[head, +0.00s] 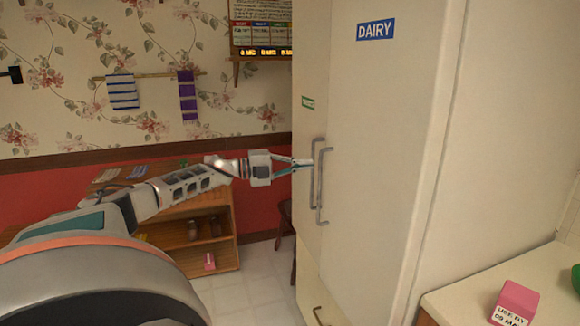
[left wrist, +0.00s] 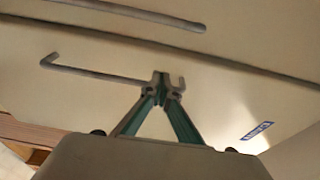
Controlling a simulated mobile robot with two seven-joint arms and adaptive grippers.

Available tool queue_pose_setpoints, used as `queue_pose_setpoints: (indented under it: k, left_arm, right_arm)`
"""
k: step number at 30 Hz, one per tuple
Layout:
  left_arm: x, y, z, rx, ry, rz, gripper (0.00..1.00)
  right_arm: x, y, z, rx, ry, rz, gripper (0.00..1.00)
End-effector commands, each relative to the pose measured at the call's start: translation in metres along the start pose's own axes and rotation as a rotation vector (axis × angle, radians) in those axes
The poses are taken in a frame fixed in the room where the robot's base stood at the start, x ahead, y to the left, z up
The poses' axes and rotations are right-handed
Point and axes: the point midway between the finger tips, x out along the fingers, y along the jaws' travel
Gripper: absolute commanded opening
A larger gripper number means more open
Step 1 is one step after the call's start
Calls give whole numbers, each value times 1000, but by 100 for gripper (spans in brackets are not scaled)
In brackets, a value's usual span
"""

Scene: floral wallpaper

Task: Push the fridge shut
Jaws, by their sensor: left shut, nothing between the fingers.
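The tall cream fridge (head: 375,120) fills the right middle of the head view. It has a blue "DAIRY" label and two upright grey handles (head: 323,187) side by side at the door seam. I cannot tell how far a door stands open. My left gripper (head: 308,163) reaches in from the left, fingers shut and empty, with its tips at the left handle. In the left wrist view the shut fingertips (left wrist: 161,78) overlap one handle (left wrist: 95,72); the other handle (left wrist: 150,15) lies farther up, across the dark seam. Contact is unclear. My right gripper is out of view.
A low wooden shelf (head: 205,228) with small items stands left of the fridge, behind my arm. A counter (head: 470,290) with a pink box (head: 515,301) is at the lower right. Tiled floor (head: 262,272) shows between shelf and fridge.

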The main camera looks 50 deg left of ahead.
Motion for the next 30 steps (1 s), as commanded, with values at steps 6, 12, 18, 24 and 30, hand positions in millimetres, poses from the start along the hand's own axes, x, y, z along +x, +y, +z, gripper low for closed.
queue_pose_setpoints:
  k: [6,12,18,24,30]
  left_arm:
    - [-20,1,0,1,-2,6,0]
    - [-33,3,2,-1,-5,7,0]
    - [-42,2,2,1,-5,6,0]
    - [-45,0,1,1,-4,3,0]
    - [-42,7,-6,-9,-6,-1,0]
  right_arm:
    - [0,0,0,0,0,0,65]
    - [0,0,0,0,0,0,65]
    - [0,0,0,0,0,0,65]
    - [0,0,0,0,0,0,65]
    - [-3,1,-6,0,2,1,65]
